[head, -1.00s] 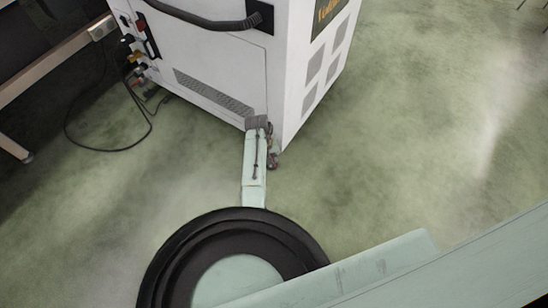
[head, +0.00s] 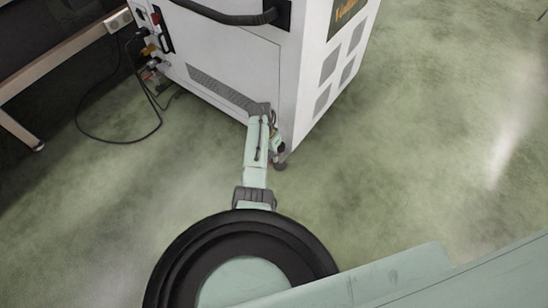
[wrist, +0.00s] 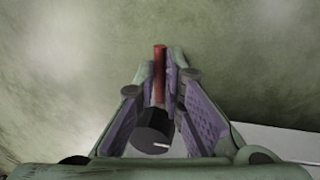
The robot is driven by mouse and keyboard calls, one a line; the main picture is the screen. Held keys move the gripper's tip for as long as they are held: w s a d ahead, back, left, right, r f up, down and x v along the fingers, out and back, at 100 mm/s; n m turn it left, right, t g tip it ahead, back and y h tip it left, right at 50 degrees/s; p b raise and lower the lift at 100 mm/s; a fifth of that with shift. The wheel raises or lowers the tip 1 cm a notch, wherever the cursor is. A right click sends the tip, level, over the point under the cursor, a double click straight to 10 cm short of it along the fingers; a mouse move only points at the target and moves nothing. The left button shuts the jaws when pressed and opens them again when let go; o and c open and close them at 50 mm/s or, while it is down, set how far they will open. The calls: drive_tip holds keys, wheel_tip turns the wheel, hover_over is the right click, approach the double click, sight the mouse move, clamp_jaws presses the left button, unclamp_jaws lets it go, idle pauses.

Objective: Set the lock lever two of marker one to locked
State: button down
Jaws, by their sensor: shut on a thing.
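Marker one appears to be the white cabinet (head: 235,60) in the head view. My gripper (head: 277,143) is low at the cabinet's near bottom corner, small and partly hidden by my arm. In the wrist view, my gripper (wrist: 162,88) has its purple-padded fingers around a thin red rod (wrist: 160,60), which I take to be the lock lever, and is shut on it. A black rounded part (wrist: 153,131) with a white mark sits between the fingers at the rod's lower end. Whether the lever is locked cannot be told.
Coloured plugs and connectors (head: 152,50) sit on the cabinet's left side. A dark cable (head: 120,139) loops on the green floor. A bench leg (head: 20,130) stands at the left. The floor (head: 430,130) at the right is clear.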

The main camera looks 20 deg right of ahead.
drive_tip(key=shift+w+m, duration=0.1)
drive_tip(key=shift+m, duration=0.2)
drive_tip(key=c, duration=1.7)
unclamp_jaws()
drive_tip(key=r, duration=0.4)
drive_tip(key=w+a+r, duration=0.1)
drive_tip(key=r, duration=0.6)
drive_tip(key=shift+w+a+r, duration=0.25)
drive_tip(key=shift+w+r, duration=0.15)
